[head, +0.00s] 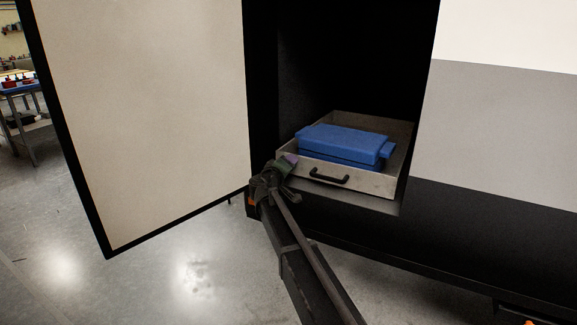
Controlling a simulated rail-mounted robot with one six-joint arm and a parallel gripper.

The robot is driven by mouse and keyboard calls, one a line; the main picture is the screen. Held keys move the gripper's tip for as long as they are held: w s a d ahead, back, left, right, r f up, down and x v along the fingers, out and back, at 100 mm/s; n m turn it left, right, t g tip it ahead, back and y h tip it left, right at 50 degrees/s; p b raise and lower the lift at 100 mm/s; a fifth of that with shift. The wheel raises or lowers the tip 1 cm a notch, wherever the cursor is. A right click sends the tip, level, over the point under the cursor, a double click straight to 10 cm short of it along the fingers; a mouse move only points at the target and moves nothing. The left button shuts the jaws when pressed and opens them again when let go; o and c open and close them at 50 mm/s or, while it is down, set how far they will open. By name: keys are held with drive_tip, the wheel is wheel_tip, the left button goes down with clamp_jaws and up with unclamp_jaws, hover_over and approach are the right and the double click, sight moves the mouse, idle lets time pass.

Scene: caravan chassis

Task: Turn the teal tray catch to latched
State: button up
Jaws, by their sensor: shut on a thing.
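My gripper (286,164) is at the left front corner of the metal tray (362,182), inside the lower edge of the open compartment. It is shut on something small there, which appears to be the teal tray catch. My gripper and wrist hide the catch, so its turn position cannot be told. The tray has a black handle (329,179) on its front and sits in the compartment.
A blue block-like case (343,143) lies in the tray. A large pale door (150,110) stands open at the left. The caravan's side panel (505,130) bounds the right. A blue-topped table (20,87) stands far left. Clear grey floor (190,270) lies in front.

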drive_tip(key=n, duration=0.6)
drive_tip(key=shift+f, duration=0.1)
idle(0.5)
drive_tip(key=o, duration=0.9)
drive_tip(key=v, duration=1)
drive_tip(key=shift+s+a, duration=0.2)
drive_tip(key=shift+s, duration=0.15)
drive_tip(key=shift+d, duration=0.1)
